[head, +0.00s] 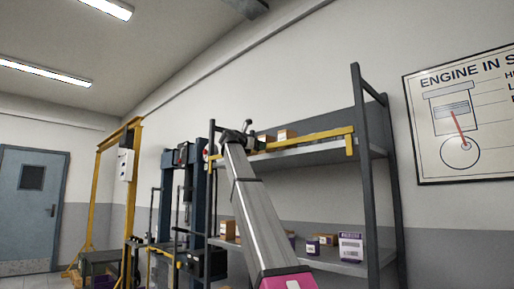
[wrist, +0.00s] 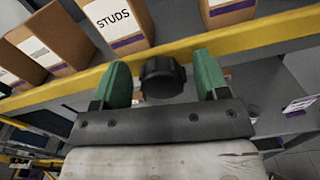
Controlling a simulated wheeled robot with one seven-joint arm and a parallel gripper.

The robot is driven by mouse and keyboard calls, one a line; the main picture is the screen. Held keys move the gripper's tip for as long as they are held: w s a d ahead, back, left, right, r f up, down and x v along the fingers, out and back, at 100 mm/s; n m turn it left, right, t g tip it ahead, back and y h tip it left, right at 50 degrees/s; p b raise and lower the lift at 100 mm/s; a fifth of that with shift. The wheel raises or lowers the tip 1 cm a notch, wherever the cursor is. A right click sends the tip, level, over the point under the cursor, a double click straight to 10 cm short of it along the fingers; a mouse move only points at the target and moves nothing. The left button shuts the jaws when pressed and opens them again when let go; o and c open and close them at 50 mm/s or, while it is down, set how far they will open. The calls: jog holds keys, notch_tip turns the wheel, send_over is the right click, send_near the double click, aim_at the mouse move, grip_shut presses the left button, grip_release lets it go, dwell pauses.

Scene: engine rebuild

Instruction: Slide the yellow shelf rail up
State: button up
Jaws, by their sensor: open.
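The yellow shelf rail (head: 318,137) runs along the front of the upper shelf in the head view, with its right end bent down. In the wrist view the rail (wrist: 255,38) crosses the upper part of the picture on a slant. A black knob (wrist: 163,78) stands out in front of it. My gripper (wrist: 162,72) is open, with one green finger on each side of the knob and visible gaps between. The fingertips are close to the rail; I cannot tell whether they touch it. In the head view my gripper (head: 240,138) is small, at the rail's left part.
Cardboard boxes stand behind the rail, including one marked STUDS (wrist: 115,22). The lower shelf (head: 330,262) holds several small boxes. The dark shelf post (head: 365,150) rises at the right. A yellow gantry frame (head: 133,190) and a blue press (head: 165,200) stand to the left.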

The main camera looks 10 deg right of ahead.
jog(key=v, duration=1)
jog(key=shift+s+a, duration=0.15)
jog(key=shift+a, duration=0.05)
jog(key=w+d+f+m+y, duration=0.1)
jog(key=w+f+m+y, duration=0.15)
jog(key=f, duration=1.25)
jog(key=w+d+f+m+y, duration=0.1)
jog(key=w+f, duration=0.2)
jog(key=f, duration=1.1)
jog(key=s+d+f+m+g+y, duration=0.2)
jog(key=f, duration=1.3)
jog(key=s+d+f+m+g+y, duration=0.1)
jog(key=d+f+m+g+y, duration=0.15)
jog(key=f, duration=1.25)
jog(key=s+d+f+m+g+y, duration=0.1)
jog(key=s+f+m, duration=0.2)
jog(key=s+f, duration=0.6)
jog(key=s+d+f+m+g+y, duration=0.1)
jog(key=s+f+m+y, duration=0.2)
jog(key=f, duration=1)
jog(key=s+f+m+g, duration=0.2)
jog(key=s+f+m, duration=0.1)
jog(key=s+f, duration=0.65)
jog(key=s+f+m+g+y, duration=0.2)
jog(key=s+f+m, duration=0.4)
jog(key=s+f, duration=0.5)
jog(key=shift+s+f+y, duration=0.2)
jog(key=shift+s+y, duration=0.1)
jog(key=shift+s, duration=0.2)
